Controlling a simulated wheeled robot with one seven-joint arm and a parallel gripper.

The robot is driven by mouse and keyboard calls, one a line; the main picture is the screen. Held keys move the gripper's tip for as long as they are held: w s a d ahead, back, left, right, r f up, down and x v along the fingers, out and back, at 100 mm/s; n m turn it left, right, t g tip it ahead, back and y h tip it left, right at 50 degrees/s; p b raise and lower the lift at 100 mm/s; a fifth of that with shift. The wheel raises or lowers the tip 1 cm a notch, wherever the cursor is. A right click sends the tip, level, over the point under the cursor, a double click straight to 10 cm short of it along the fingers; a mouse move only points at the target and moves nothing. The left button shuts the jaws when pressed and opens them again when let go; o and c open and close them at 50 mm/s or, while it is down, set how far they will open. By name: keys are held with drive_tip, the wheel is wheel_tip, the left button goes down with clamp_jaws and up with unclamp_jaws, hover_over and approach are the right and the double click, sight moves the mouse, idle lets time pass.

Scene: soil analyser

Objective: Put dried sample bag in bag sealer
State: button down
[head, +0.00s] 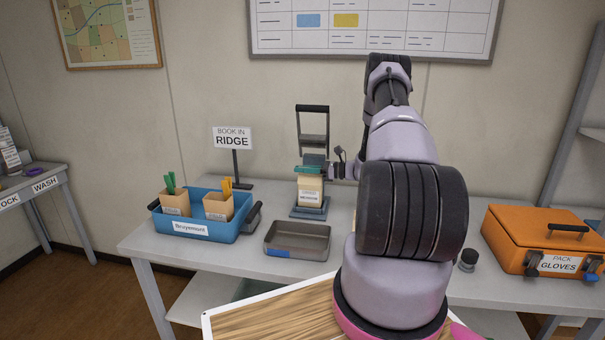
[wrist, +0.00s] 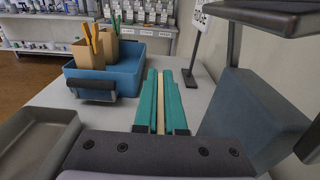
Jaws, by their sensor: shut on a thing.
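My gripper (head: 309,170) has teal fingers, which also show in the wrist view (wrist: 161,100). It is shut on the top edge of a tan paper sample bag (head: 310,187) with a white label; in the wrist view the bag (wrist: 160,110) is a thin tan strip between the fingers. The bag hangs upright at the bag sealer (head: 310,213), over its blue-grey base in the head view. The sealer's black handle (head: 312,108) is raised behind. In the wrist view the sealer's body (wrist: 250,115) is close on the right. I cannot tell whether the bag touches the base.
A blue crate (head: 200,228) with two tan bags, one with green sticks and one with orange, stands left. A grey tray (head: 297,240) lies in front. A "BOOK IN RIDGE" sign (head: 233,138) stands behind. An orange case (head: 545,238) is at right. My arm hides the table's middle.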

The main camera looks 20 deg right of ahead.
drive_tip(key=shift+f, duration=0.55)
drive_tip(key=c, duration=1.4)
unclamp_jaws()
drive_tip(key=shift+f, duration=0.2)
drive_tip(key=o, duration=0.4)
drive_tip(key=shift+r, duration=0.15)
